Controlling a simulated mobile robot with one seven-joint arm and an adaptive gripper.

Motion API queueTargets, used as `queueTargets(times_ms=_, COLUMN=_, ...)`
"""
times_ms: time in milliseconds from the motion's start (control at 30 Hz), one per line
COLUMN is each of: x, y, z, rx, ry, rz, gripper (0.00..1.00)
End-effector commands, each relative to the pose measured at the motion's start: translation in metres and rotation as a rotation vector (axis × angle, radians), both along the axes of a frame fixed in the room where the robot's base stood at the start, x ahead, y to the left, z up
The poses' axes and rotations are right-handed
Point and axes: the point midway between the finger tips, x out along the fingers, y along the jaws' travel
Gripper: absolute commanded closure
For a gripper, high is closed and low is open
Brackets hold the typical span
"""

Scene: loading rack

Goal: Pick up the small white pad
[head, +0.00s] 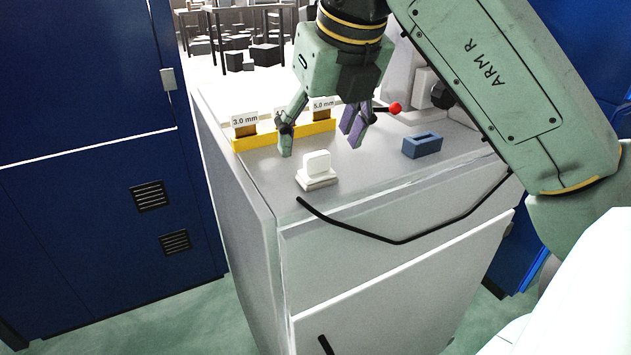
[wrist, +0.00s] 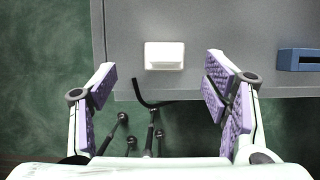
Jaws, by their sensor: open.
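The small white pad (head: 317,163) stands upright on a flat white base (head: 318,182) on the grey cabinet top, near its front left edge. In the wrist view the white pad (wrist: 164,55) lies ahead of the fingertips, between their two lines and near the cabinet's edge. My gripper (head: 322,138) is open and empty above the cabinet top, apart from the pad. Its purple-lined fingers also show wide apart in the wrist view (wrist: 160,80).
A yellow rack (head: 265,139) with labels "3.0 mm" and "5.0 mm" stands behind the pad. A blue slotted block (head: 422,145) sits to the right. A red-knobbed lever (head: 395,108) is behind it. A black handle (head: 397,242) runs along the cabinet front.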

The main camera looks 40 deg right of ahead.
Motion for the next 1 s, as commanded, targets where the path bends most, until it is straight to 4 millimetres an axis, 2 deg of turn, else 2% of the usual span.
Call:
queueTargets(times_ms=33, x=0.002, y=0.0, z=-0.009, rx=0.001, ry=0.0, rz=0.001, gripper=0.31)
queueTargets(times_ms=167, x=0.005, y=-0.002, z=-0.015, rx=0.001, ry=0.0, rz=0.002, gripper=0.31)
queueTargets(times_ms=500, x=0.019, y=-0.012, z=-0.058, rx=0.002, ry=0.001, rz=0.004, gripper=0.31)
queueTargets(times_ms=733, x=0.021, y=-0.012, z=-0.057, rx=0.001, ry=0.0, rz=0.003, gripper=0.31)
queueTargets(times_ms=1000, x=0.02, y=-0.012, z=-0.057, rx=0.002, ry=-0.001, rz=0.003, gripper=0.48)
